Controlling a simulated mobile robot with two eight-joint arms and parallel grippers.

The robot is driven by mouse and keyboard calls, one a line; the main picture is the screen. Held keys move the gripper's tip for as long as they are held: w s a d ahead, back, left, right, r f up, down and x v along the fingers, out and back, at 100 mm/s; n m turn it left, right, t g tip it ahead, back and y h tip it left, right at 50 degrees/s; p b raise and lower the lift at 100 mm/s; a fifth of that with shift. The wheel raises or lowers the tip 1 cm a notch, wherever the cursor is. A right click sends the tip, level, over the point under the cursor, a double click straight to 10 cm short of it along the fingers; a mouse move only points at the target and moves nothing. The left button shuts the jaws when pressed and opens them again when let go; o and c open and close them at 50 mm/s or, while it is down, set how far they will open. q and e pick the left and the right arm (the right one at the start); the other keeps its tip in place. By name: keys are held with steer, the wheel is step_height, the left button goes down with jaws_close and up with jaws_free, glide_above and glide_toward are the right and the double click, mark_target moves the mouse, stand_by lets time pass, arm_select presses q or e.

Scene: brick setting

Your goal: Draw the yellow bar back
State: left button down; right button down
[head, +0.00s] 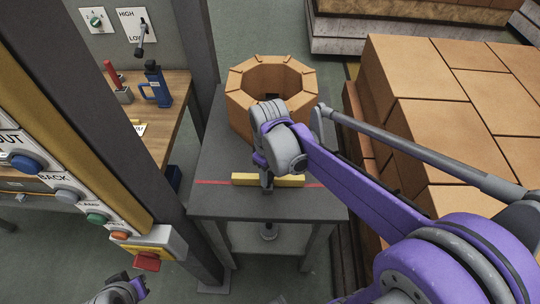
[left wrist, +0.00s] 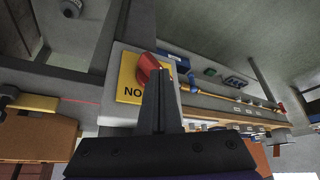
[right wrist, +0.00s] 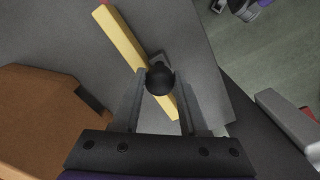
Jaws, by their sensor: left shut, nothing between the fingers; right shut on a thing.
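The yellow bar (head: 290,181) lies across the grey table (head: 225,200), close to a red line that runs over the top. It also shows in the right wrist view (right wrist: 122,42), running diagonally. My right gripper (head: 267,186) is down at the middle of the bar. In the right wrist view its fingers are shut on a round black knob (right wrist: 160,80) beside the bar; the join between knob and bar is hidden. My left gripper (left wrist: 160,80) is shut and empty, near a red switch (left wrist: 148,66) on a yellow plate.
A ring of orange bricks (head: 240,102) stands on the table behind the bar. A big brick stack (head: 400,75) is at the right. A panel with coloured buttons (head: 65,194) and a wooden workbench (head: 170,110) are at the left.

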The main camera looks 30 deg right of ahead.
steer(key=shift+s+a, duration=0.35)
steer(key=shift+s, duration=0.25)
steer(key=c, duration=0.8)
jaws_free()
steer(key=shift+o, duration=0.4)
steer(key=shift+s+a, duration=0.1)
steer(key=shift+s, duration=0.05)
step_height(320, 180, up, 11)
steer(key=shift+p, duration=0.45)
steer(key=shift+f, duration=0.15)
